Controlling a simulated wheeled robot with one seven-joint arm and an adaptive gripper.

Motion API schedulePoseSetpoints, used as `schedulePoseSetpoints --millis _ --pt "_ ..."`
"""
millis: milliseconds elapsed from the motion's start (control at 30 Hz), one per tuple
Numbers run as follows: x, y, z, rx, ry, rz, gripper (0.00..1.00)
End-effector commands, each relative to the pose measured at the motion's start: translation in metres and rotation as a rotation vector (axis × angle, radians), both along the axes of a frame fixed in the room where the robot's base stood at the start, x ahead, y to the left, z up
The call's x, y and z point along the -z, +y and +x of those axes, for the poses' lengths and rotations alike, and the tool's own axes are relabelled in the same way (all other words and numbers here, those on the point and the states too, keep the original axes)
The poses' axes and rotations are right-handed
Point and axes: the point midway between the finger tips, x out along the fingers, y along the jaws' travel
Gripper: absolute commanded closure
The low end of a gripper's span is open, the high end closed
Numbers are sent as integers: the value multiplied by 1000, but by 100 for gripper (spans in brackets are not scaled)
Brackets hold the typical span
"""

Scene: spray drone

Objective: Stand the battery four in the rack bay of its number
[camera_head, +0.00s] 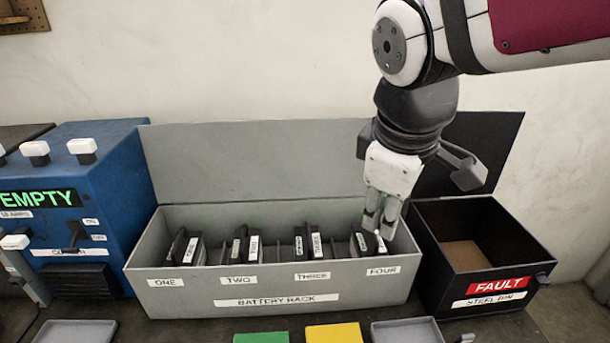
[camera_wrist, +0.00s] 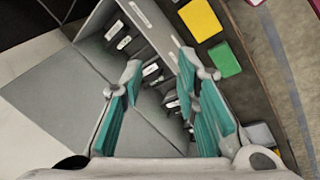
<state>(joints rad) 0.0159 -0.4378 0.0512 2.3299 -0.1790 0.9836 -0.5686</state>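A dark battery with a green label and a white label (camera_head: 360,243) stands in the bay marked FOUR of the grey battery rack (camera_head: 235,305). It is partly hidden behind my gripper (camera_head: 379,234), which is low over the right end of the rack. In the wrist view, my gripper (camera_wrist: 160,66) has its teal-padded fingers spread apart with nothing clasped between them. The labelled pair at the rack's end (camera_wrist: 118,37) appears to be the battery in bay four, outside the fingers. I cannot read its number or tell whether a fingertip touches it.
Dark batteries stand in bays ONE (camera_head: 187,249), TWO (camera_head: 245,247) and THREE (camera_head: 308,245). Green (camera_head: 261,338) and yellow (camera_head: 334,333) pads lie in front.

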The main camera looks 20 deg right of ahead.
Motion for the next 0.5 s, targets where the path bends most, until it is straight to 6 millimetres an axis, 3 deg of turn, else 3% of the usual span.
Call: schedulePoseSetpoints --millis 33,200,500 --pt "-2 3 -14 102 -53 60 71" --pt "-1 15 -44 406 -174 256 71" --pt "2 24 -61 603 -232 396 71"
